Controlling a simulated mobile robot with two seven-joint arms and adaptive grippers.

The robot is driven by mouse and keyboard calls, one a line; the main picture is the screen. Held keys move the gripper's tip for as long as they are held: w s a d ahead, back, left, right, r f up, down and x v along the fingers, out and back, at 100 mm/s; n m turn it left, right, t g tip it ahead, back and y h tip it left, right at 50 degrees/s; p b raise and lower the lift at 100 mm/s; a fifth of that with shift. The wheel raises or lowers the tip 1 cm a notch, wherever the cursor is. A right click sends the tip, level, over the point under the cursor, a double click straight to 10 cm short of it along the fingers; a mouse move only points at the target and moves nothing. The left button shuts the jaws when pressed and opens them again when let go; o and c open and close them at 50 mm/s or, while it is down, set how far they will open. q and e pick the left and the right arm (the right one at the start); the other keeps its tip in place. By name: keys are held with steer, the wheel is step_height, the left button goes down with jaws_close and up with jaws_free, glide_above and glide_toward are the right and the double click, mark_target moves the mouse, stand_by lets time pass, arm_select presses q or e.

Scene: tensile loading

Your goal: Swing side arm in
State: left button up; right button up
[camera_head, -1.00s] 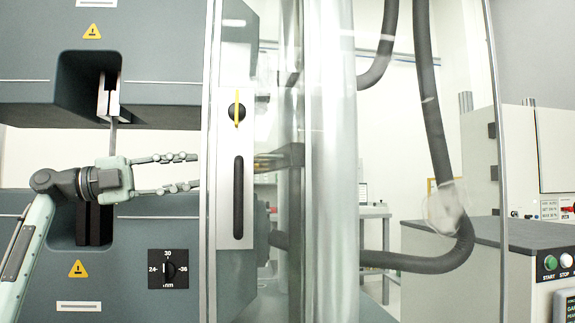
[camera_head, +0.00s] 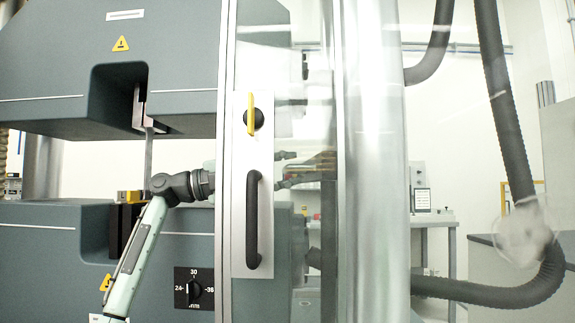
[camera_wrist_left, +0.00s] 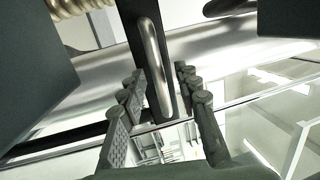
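Those parts (camera_head: 326,160) sit at the top of a dark upright (camera_head: 329,240) that looks like the side arm; I cannot tell for sure. In the left wrist view my gripper (camera_wrist_left: 157,92) is open, its finger rows apart. A rounded metal bar handle (camera_wrist_left: 152,62) on a dark plate lies between the fingers, with gaps on both sides. I cannot tell how far beyond the tips it is. My right gripper is not in view.
The clear door has a black handle (camera_head: 253,220) and a yellow latch (camera_head: 251,114). A grey machine block (camera_head: 150,250) with a dial (camera_head: 194,288) is on the left, under an upper block (camera_head: 60,80). A thick dark hose (camera_head: 505,110) hangs at right.

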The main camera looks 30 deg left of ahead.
arm_select(q)
steer(key=shift+w+d, duration=0.25)
jaws_close()
stand_by(0.3)
